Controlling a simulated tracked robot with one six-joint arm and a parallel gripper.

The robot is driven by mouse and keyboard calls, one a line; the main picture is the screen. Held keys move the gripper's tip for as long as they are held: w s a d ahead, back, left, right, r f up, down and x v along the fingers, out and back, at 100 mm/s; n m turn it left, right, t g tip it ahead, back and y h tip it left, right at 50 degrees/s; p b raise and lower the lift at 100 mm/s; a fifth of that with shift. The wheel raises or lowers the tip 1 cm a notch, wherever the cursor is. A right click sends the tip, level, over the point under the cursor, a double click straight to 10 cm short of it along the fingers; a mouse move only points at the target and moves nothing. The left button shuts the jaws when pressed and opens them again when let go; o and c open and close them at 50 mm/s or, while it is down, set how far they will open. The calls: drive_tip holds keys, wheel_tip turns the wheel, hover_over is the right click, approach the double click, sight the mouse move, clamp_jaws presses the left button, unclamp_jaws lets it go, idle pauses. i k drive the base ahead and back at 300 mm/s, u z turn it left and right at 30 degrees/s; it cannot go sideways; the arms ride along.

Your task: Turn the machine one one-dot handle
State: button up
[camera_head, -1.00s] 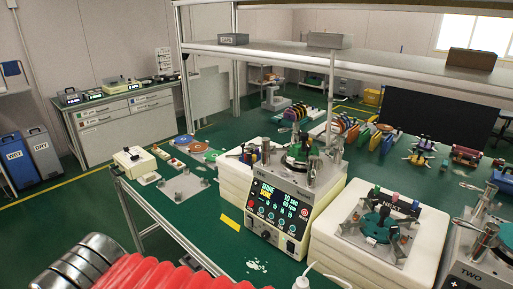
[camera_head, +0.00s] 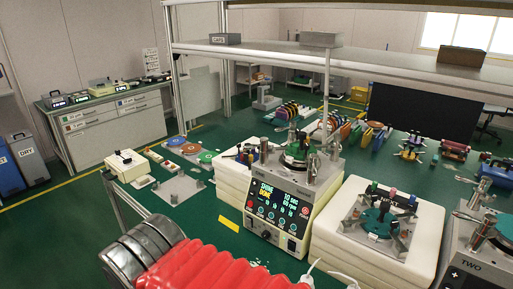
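The lapping machine (camera_head: 276,205) with a lit screen reading SHINE and DONE stands mid-bench. A green round plate (camera_head: 297,152) and upright metal parts (camera_head: 313,168) are on its top. Which of these parts is the one-dot handle cannot be told, as no dots are legible at this size. A second machine marked TWO (camera_head: 470,266) is cut off at the right edge. My gripper is out of view; only my arm's red bellows and dark rings show at the lower left, apart from the machine in the picture.
A white block (camera_head: 368,258) bearing a fixture with a green disc stands between the machines. A white bottle tip (camera_head: 312,265) is in front. A grey shelf (camera_head: 380,58) spans above the bench. A yellow card (camera_head: 228,224) lies on open green bench left of the machine.

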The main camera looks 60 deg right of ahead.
sight(264, 145)
drive_tip(key=u, duration=0.05)
drive_tip(key=i, duration=1)
drive_tip(key=z, duration=0.05)
